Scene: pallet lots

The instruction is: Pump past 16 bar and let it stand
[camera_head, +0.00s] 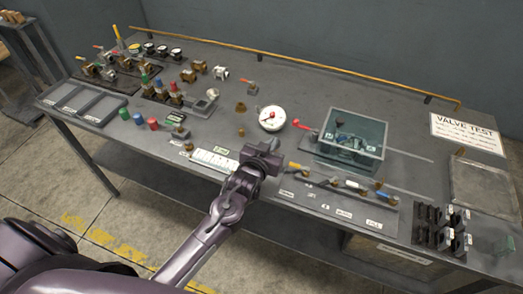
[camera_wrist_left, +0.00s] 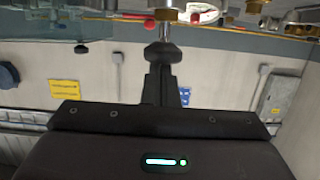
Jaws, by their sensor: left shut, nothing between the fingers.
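A round white gauge (camera_head: 272,118) with a red mark or needle stands near the middle of the bench; its reading is too small to make out. A red-handled lever (camera_head: 303,124) is just right of it, beside a clear-walled tank (camera_head: 350,138) with fittings inside. My left gripper (camera_head: 268,147) is at the front of the bench, nearer than the gauge, shut and empty. In the left wrist view its closed fingers (camera_wrist_left: 162,58) point at a metal and brass fitting (camera_wrist_left: 165,16); I cannot tell whether they touch. My right gripper is out of view.
The bench (camera_head: 400,115) carries valves and colored caps on the left, a tool rail (camera_head: 340,188) at front right, and black clamps (camera_head: 440,225) further right. A VALVE TEST sign (camera_head: 467,133) lies at the back right. Empty trays (camera_head: 82,103) are at the left.

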